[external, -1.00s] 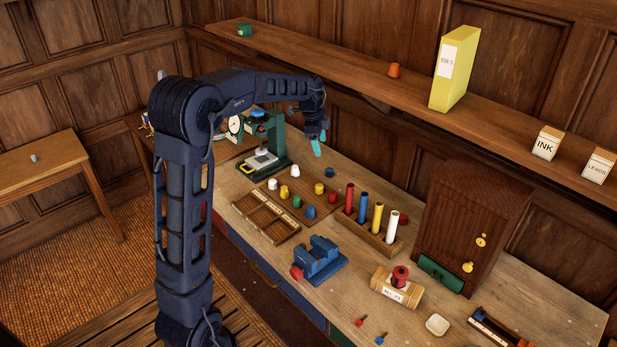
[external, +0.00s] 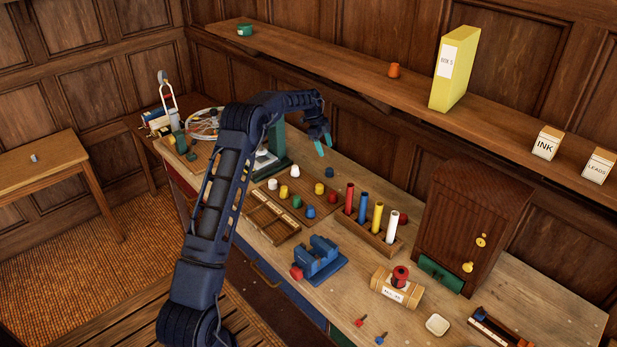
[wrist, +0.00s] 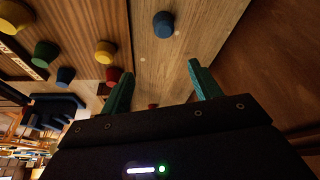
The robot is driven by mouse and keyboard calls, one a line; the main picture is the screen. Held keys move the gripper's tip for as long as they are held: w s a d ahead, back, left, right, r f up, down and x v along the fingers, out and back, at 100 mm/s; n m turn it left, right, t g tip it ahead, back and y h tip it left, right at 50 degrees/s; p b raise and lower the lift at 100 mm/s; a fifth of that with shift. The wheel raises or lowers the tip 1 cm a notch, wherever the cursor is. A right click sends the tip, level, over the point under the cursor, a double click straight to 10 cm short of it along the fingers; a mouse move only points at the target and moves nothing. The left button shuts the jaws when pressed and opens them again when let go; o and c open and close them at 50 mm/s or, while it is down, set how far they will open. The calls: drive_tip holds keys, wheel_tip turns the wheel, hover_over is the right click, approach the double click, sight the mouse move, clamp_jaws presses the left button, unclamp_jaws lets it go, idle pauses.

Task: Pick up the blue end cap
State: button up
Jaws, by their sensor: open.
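One blue end cap (external: 329,173) stands alone on the bench, beyond the wooden board of coloured caps; it also shows at the top of the wrist view (wrist: 163,24). A second blue cap (external: 310,212) stands on the board among the others and shows at left in the wrist view (wrist: 65,76). My gripper (external: 323,147) is above the bench near the lone blue cap, its teal fingers apart and empty. In the wrist view my gripper (wrist: 160,70) has the lone blue cap ahead of its fingertips, not between them.
Yellow (external: 319,188), red (external: 330,196) and green (external: 297,202) caps stand on the board. A rack with upright coloured tubes (external: 377,218) is to the right. A green press (external: 278,145) stands left of my gripper. A shelf (external: 350,80) runs along the wall behind.

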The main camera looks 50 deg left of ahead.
sight(330, 168)
drive_tip(key=shift+w+a+f+x, duration=0.15)
drive_tip(key=shift+a+x, duration=0.3)
drive_tip(key=shift+x, duration=1.65)
drive_tip(key=shift+w+a+f+x, duration=0.15)
drive_tip(key=shift+a+x, duration=0.3)
drive_tip(key=shift+x, duration=1.65)
drive_tip(key=shift+w+a+f+x, duration=0.15)
drive_tip(key=shift+a+x, duration=0.25)
drive_tip(key=shift+x, duration=1.75)
drive_tip(key=shift+r, duration=0.1)
drive_tip(key=c, duration=1.1)
